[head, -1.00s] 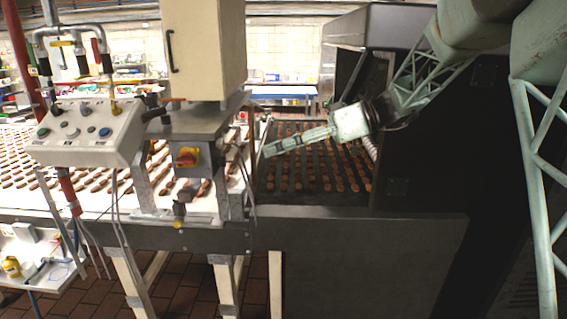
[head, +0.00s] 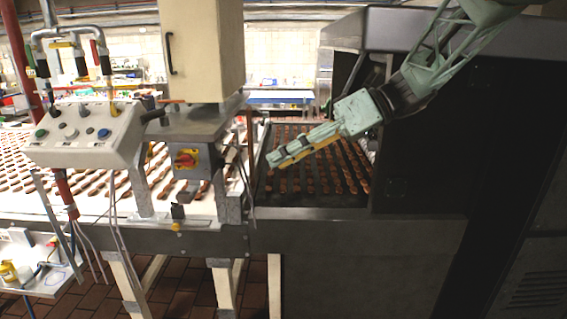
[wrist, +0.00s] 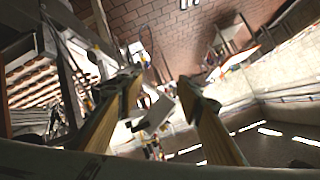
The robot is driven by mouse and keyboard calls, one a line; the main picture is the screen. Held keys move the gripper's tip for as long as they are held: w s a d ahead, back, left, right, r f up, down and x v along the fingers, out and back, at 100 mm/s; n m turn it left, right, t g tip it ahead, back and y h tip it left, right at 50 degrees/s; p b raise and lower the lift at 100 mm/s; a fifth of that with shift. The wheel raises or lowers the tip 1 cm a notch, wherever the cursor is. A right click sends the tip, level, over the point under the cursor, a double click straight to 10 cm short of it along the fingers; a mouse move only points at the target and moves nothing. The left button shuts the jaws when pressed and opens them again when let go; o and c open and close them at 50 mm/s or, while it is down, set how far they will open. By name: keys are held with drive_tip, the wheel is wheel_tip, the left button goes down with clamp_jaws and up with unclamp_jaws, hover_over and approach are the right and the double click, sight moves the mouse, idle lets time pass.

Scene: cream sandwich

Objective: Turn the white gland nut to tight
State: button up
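I cannot make out a white gland nut for sure in either view. The cream depositor, a tall cream hopper (head: 203,50) above a grey metal block (head: 205,122), stands over the conveyor in the head view. A grey box with a red and yellow rotary switch (head: 186,159) is on its front. My gripper (head: 272,158) is to the right of the depositor, above the dark conveyor section, pointing left and slightly down. In the wrist view my gripper (wrist: 159,80) has its two yellowish fingers well apart, with nothing held between them.
A white control panel (head: 85,134) with buttons and pipes is left of the hopper. Rows of biscuits lie on the pale belt (head: 20,192) and the dark belt (head: 285,197). A large dark machine housing (head: 425,150) stands close on the right. A side table (head: 40,272) is lower left.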

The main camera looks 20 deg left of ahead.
drive_tip(key=shift+s+d+m+h, duration=0.3)
drive_tip(key=shift+s+d, duration=0.4)
drive_tip(key=shift+s, duration=0.15)
drive_tip(key=shift+c, duration=1.1)
drive_tip(key=shift+w+a+m, duration=0.5)
drive_tip(key=shift+w+m, duration=0.1)
drive_tip(key=shift+c, duration=0.3)
drive_tip(key=m+g+y+p, duration=0.1)
drive_tip(key=m+y+p, duration=0.55)
drive_tip(key=m, duration=1.55)
approach(223, 146)
drive_tip(key=shift+w+p+v, duration=0.15)
drive_tip(key=shift+v, duration=1.25)
drive_tip(key=shift+w+p+v, duration=0.15)
drive_tip(key=shift+v, duration=1.2)
drive_tip(key=shift+a, duration=0.2)
drive_tip(key=shift+s+p+x, duration=0.15)
drive_tip(key=shift+p+x, duration=0.4)
drive_tip(key=shift+x, duration=2.85)
drive_tip(key=shift+s+p+x, duration=0.15)
drive_tip(key=shift+p+x, duration=0.35)
drive_tip(key=shift+x, duration=2.9)
